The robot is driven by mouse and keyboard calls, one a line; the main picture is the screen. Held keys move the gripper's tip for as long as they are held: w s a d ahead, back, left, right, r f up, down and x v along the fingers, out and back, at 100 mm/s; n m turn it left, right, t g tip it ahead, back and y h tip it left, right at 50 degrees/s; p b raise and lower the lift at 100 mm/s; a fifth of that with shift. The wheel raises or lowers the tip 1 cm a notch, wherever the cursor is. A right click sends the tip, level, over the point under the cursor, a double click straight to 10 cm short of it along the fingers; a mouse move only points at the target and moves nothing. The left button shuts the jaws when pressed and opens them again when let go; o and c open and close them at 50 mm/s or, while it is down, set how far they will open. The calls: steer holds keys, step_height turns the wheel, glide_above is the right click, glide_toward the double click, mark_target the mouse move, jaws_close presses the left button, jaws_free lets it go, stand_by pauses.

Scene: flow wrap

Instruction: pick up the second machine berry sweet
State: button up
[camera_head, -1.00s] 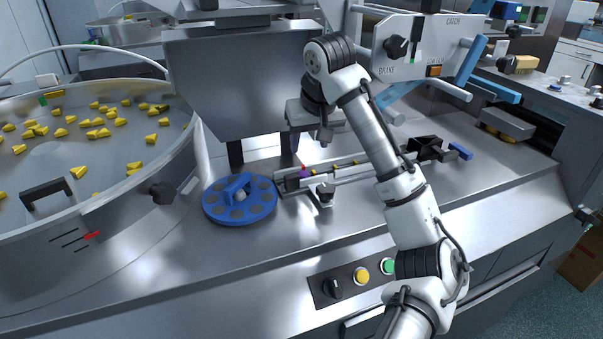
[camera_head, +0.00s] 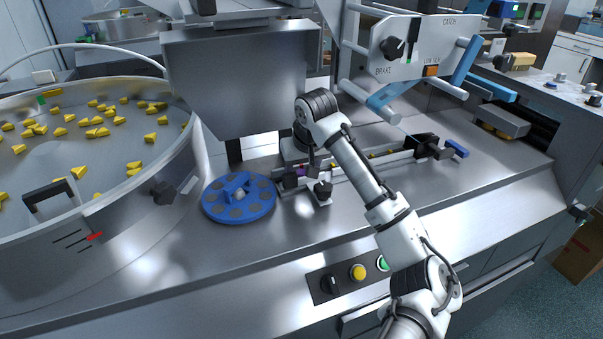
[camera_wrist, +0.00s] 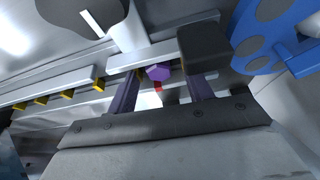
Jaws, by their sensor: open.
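A purple six-sided sweet (camera_wrist: 157,72), which looks like the berry sweet, lies in the metal channel in the wrist view. My gripper (camera_wrist: 163,84) is open, with one finger on each side of this sweet in the picture. Neither finger visibly touches it, and the height gap is hard to judge. A small red piece (camera_wrist: 158,87) shows just below the purple sweet. In the head view my gripper (camera_head: 306,180) is low over the left end of the feed channel, and my wrist hides most of that spot.
Yellow sweets (camera_wrist: 68,95) line the channel to the left in the wrist view. A blue disc with round pockets (camera_head: 238,212) lies beside the channel's left end. A large bowl of yellow pieces (camera_head: 100,205) stands at the left. A steel hopper (camera_head: 240,80) rises behind.

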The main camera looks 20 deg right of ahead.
steer(key=c, duration=1.1)
steer(key=shift+o, duration=0.2)
steer(key=shift+r, duration=0.1)
